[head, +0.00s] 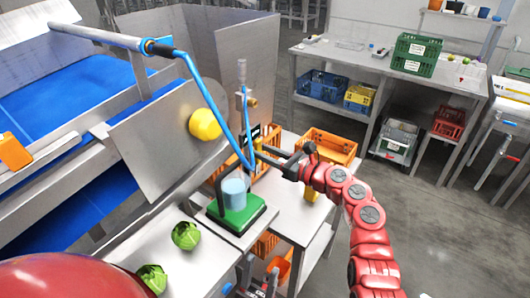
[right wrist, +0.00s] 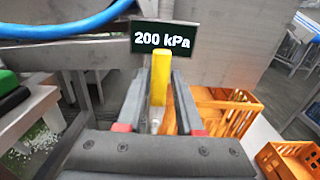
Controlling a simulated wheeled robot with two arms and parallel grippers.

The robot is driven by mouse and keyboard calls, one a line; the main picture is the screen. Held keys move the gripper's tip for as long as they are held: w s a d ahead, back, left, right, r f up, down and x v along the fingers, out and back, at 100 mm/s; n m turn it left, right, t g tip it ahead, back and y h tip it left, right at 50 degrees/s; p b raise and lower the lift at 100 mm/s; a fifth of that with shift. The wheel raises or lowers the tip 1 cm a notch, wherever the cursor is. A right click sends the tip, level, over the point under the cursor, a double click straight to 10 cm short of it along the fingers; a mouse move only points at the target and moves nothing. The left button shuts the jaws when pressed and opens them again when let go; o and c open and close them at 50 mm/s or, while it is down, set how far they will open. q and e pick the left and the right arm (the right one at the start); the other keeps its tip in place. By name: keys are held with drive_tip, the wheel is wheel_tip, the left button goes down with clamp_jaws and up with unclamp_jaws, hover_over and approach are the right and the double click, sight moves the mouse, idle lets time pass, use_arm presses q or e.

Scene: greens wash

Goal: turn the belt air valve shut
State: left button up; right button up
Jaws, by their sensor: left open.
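The belt air valve shows a yellow lever (right wrist: 160,78) standing upright in the right wrist view, under a dark display (right wrist: 164,41) reading 200 kPa. My right gripper (right wrist: 158,85) has one finger on each side of the lever, with small gaps visible, so it looks open around it. In the head view, my right gripper (head: 268,155) reaches in from the right to the lever (head: 258,144), beside the post with the blue hose; its fingers partly hide the valve. My left gripper (head: 255,280) is open at the bottom edge, away from the valve.
A blue hose (head: 240,130) hangs close to the valve. A green scale (head: 237,212) with a pale blue cup (head: 235,193) stands below it. Green heads (head: 186,236) lie on the metal counter. An orange crate (head: 328,147) stands behind my right gripper.

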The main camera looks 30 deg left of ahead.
clamp_jaws()
idle(1.1)
